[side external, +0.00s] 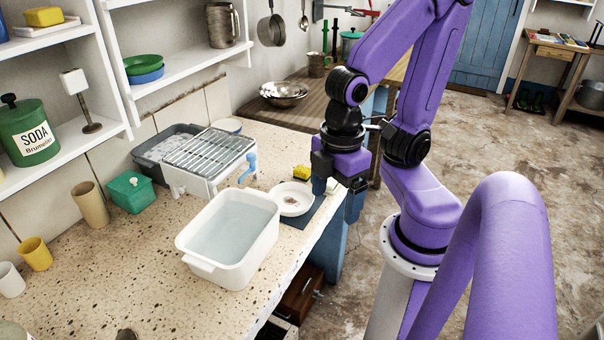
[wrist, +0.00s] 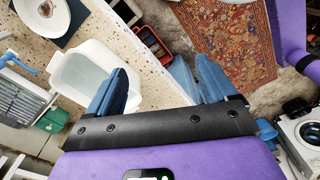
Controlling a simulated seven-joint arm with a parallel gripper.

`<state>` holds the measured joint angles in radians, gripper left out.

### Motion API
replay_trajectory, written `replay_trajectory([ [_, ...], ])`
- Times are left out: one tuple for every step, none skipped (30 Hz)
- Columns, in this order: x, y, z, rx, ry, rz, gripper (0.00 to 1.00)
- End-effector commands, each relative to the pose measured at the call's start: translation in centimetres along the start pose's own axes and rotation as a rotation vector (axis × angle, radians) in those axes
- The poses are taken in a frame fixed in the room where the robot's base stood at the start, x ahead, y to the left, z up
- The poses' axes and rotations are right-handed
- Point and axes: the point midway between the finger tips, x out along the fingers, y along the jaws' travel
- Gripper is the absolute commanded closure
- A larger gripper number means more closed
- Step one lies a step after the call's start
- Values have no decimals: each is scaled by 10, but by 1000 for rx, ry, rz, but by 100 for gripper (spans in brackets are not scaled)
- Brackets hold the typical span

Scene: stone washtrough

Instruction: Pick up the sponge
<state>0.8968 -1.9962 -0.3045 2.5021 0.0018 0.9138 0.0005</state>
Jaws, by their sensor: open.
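A small yellow sponge (side external: 302,173) lies on the speckled stone counter, just behind the white plate. It is left of my gripper (side external: 338,190), which is above the counter's right edge with its blue fingers pointing down. My gripper's fingers are apart with nothing visible between them. In the wrist view my gripper (wrist: 163,72) also shows spread fingers, over the counter edge and the floor. I do not see the sponge in the wrist view.
A white plate (side external: 292,198) on a dark mat and a white basin of water (side external: 232,235) stand beside my gripper. Shelves (side external: 180,65) line the wall.

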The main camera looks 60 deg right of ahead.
Motion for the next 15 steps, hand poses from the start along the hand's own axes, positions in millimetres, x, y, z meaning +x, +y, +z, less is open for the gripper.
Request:
replay_trajectory([
  [0,0,0,0,0,0,15],
  [0,0,0,1,0,0,15],
  [0,1,-1,9,0,0,15],
  [0,2,-2,20,-1,0,15],
  [0,4,-3,36,-1,1,15],
  [0,8,-5,65,-1,1,15],
  [0,12,-8,97,-2,2,15],
  [0,17,-10,134,-2,3,15],
  [0,25,-14,192,-4,4,15],
  [0,32,-17,242,-4,5,15],
  [0,39,-20,294,-5,6,15],
  [1,50,-24,368,-6,7,15],
  [1,58,-27,425,-7,8,15],
  [2,66,-29,481,-7,9,15],
  [2,78,-31,556,-8,10,15],
])
